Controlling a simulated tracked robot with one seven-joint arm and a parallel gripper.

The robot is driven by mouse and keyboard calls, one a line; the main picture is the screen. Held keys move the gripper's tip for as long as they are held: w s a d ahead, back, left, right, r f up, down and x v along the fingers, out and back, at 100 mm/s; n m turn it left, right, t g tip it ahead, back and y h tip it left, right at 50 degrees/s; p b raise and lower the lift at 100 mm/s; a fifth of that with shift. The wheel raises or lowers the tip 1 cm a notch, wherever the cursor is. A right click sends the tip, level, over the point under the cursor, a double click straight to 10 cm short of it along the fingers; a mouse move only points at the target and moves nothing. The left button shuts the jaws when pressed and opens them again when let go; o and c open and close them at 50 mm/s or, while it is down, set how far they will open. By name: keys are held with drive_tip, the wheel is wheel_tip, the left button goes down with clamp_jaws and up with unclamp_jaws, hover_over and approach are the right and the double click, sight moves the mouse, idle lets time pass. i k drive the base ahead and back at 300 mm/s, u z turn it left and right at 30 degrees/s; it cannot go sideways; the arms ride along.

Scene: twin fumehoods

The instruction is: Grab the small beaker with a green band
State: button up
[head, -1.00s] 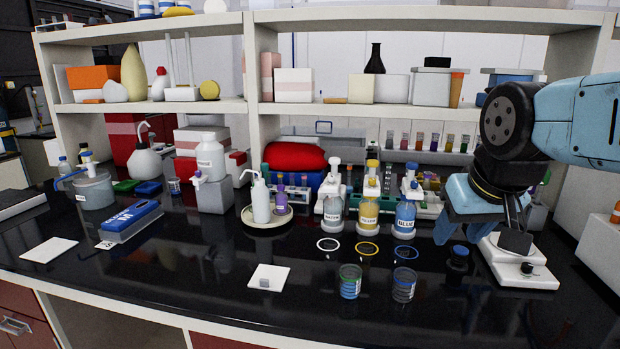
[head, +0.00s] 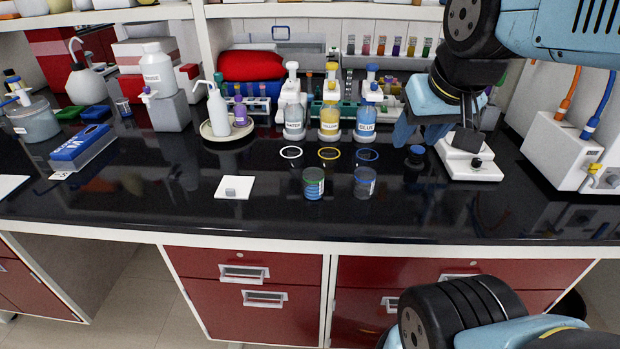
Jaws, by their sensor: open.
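My gripper (head: 408,132) hangs above the counter, farther back and to the right of both beakers. It is open, with its blue fingers pointing down, and nothing shows between them.
Three labelled bottles (head: 330,117) stand behind coloured rings (head: 329,154). A white tile (head: 234,188) lies left of the beakers. Red drawers (head: 250,272) sit below the counter.

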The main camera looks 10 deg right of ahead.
sight(313, 177)
drive_tip(key=z, duration=0.95)
drive_tip(key=k, duration=1.8)
drive_tip(key=u, duration=1.05)
drive_tip(key=i, duration=1)
drive_tip(key=u, duration=0.05)
